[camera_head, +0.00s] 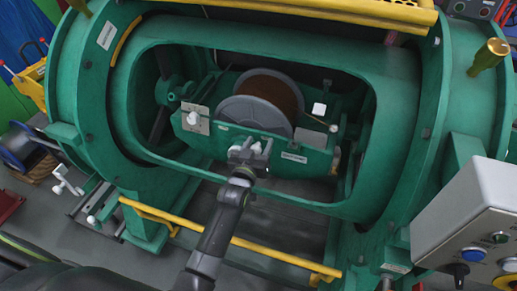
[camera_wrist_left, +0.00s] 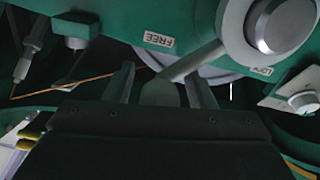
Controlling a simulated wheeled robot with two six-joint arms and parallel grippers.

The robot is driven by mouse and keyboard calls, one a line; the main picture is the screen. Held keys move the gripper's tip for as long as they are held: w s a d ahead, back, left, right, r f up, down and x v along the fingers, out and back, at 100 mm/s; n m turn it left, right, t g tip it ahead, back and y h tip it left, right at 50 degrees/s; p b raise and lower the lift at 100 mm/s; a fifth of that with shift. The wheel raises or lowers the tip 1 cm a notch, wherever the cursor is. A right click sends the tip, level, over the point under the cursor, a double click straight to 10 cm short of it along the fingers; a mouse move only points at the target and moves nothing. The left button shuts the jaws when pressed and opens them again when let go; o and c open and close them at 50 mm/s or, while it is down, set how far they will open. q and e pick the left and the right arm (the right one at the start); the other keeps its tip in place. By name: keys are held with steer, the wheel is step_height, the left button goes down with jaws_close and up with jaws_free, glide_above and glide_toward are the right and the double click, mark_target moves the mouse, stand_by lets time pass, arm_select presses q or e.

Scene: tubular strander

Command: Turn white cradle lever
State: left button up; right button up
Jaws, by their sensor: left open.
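The green cradle (camera_head: 300,157) sits inside the window of the green tube and carries a grey-flanged spool (camera_head: 255,112) with brown winding. My left gripper (camera_head: 250,150) is at the cradle's front wall and hides most of the lever in the head view. In the left wrist view, the pale lever (camera_wrist_left: 195,62) slants down-left from a large round grey hub (camera_wrist_left: 283,25), between a FREE label (camera_wrist_left: 159,40) and a LOCK label (camera_wrist_left: 262,71). Its end lies between the two fingers of my open left gripper (camera_wrist_left: 160,78). Contact cannot be told. My right gripper is out of view.
The tube window's green rim (camera_head: 300,207) surrounds the cradle. A yellow rail (camera_head: 265,257) runs in front, below my left arm. A white knob on a plate (camera_head: 193,118) is left of the spool. A grey control box (camera_head: 465,215) stands at right.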

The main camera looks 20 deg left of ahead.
arm_select(q)
steer(key=shift+c, duration=0.2)
steer(key=shift+a, duration=0.1)
jaws_close()
steer(key=shift+f, duration=0.1)
steer(key=shift+b, duration=0.4)
steer(key=shift+n, duration=0.3)
steer(key=shift+b, duration=0.35)
steer(key=shift+a, duration=0.1)
